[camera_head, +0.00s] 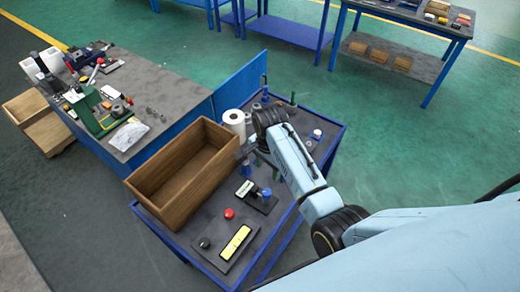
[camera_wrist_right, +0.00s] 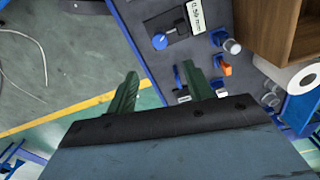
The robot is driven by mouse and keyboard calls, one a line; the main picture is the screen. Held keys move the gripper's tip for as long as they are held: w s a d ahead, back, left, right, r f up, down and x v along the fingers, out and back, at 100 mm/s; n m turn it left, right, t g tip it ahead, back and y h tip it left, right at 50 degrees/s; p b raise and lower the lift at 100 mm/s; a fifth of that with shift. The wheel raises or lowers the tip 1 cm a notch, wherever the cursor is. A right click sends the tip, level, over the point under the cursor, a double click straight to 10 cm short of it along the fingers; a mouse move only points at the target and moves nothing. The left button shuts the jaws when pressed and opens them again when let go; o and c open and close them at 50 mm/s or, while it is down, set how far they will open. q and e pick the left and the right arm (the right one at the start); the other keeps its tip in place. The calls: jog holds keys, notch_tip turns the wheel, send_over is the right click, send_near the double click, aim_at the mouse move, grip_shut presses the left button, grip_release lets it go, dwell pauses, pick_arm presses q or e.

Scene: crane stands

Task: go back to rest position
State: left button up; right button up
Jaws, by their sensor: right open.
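My right gripper (camera_wrist_right: 160,90) shows in the wrist view as two green fingers standing well apart. It is open, with nothing between the fingertips. In the head view, my right arm reaches from the lower right out over the blue-framed table (camera_head: 333,140), its wrist beside the white paper roll (camera_head: 234,121). I cannot make out the fingers clearly there. The roll also shows at the right of the wrist view (camera_wrist_right: 300,78). My left gripper is not in view.
A wooden box (camera_head: 150,190) stands left of my arm. Near it are a labelled device (camera_head: 246,189), a red button (camera_head: 229,213) and a yellow-marked panel (camera_head: 235,243). A cluttered grey workbench (camera_head: 175,90) stands behind left. Green floor (camera_head: 400,140) is open to the right.

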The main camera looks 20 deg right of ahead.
jog(key=s+r+n+t, duration=0.25)
jog(key=s+n, duration=0.55)
jog(key=s, duration=0.4)
jog(key=s+r+n+t, duration=0.1)
jog(key=s+r+n, duration=0.3)
jog(key=s+n, duration=0.6)
jog(key=s+f+m+g+b, duration=0.15)
jog(key=f+b, duration=0.35)
jog(key=f, duration=1.2)
jog(key=s+f+m+b, duration=0.15)
jog(key=f+b, duration=0.25)
jog(key=f, duration=1.2)
jog(key=s+d+f+b, duration=0.1)
jog(key=s+f+b, duration=0.3)
jog(key=s+f, duration=0.4)
jog(key=s+d+f+n+g+b, duration=0.1)
jog(key=s+f+b, duration=0.3)
jog(key=s+f, duration=0.5)
notch_tip(320, 180, down, 7)
jog(key=shift+s+d+r+b, duration=0.1)
jog(key=shift+s+d+b, duration=0.1)
jog(key=shift+d+b, duration=0.15)
